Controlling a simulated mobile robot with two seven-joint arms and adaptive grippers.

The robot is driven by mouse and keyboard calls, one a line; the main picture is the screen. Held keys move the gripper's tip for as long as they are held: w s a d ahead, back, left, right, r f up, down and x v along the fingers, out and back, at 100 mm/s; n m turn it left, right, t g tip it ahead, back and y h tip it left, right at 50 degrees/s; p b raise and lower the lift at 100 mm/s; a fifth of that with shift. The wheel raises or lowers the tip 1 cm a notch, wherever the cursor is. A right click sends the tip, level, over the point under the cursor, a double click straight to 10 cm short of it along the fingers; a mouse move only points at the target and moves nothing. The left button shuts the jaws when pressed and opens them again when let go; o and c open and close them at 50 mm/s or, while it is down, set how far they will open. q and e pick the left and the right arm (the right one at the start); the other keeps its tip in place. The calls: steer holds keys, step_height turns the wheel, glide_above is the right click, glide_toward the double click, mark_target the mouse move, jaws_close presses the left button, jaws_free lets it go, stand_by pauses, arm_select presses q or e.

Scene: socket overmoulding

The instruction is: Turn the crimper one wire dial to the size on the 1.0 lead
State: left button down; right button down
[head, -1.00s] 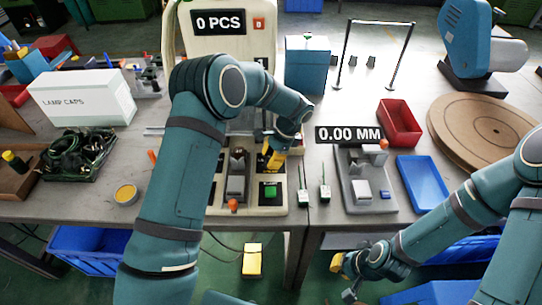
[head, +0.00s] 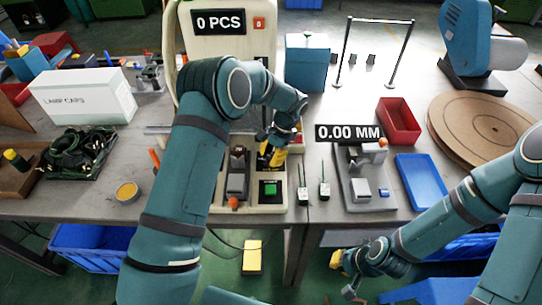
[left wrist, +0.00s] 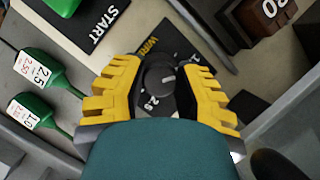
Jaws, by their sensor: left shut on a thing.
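The crimper (head: 215,75) stands at the back of the table, with its counter sign and green START button (head: 269,189). My left gripper (head: 272,158) is at its right side; in the left wrist view its yellow fingers (left wrist: 158,85) are shut around the black wire dial (left wrist: 157,76). A 2.5 mark shows beside the dial; the pointer's exact setting is hard to tell. The 1.0 lead (left wrist: 30,115) is green with a white label and lies beside the 2.5 lead (left wrist: 37,72). My right gripper (head: 350,272) hangs low at the table's front; its opening is unclear.
A gauge (head: 360,185) with a 0.00 MM sign (head: 348,132) stands to the right. Beyond it are a red bin (head: 399,122), a blue tray (head: 421,182) and a round brown board (head: 485,130). A white lamp caps box (head: 83,97) and a cable tray (head: 78,155) are at left.

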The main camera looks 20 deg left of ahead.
arm_select(q)
steer(key=shift+s+f, duration=0.1)
steer(key=shift+f, duration=0.05)
steer(key=c, duration=0.6)
jaws_free()
